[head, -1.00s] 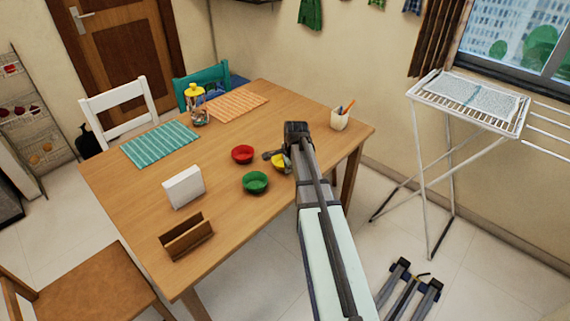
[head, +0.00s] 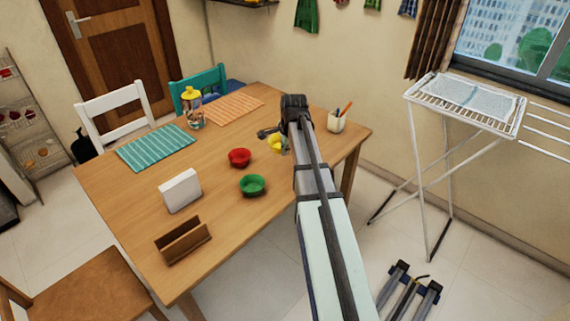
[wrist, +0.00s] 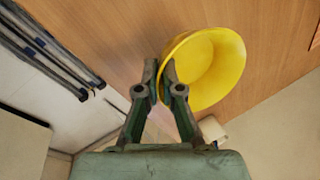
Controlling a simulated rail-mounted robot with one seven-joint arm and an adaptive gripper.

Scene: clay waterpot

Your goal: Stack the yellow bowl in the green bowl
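The yellow bowl (head: 276,144) is at my gripper (head: 270,133) and looks raised above the table, partly hidden by my arm. In the wrist view the yellow bowl (wrist: 212,68) is tilted, with its left rim pinched between the fingertips of my gripper (wrist: 161,72). The green bowl (head: 252,186) stands upright and looks empty on the table, nearer the front and to the left of the yellow bowl. The green bowl does not show in the wrist view.
A red bowl (head: 240,158) stands just behind the green bowl. A white block (head: 180,191) and a wooden holder (head: 183,241) are to the left and front on the table (head: 130,206). A pen cup (head: 336,122) is at the back right.

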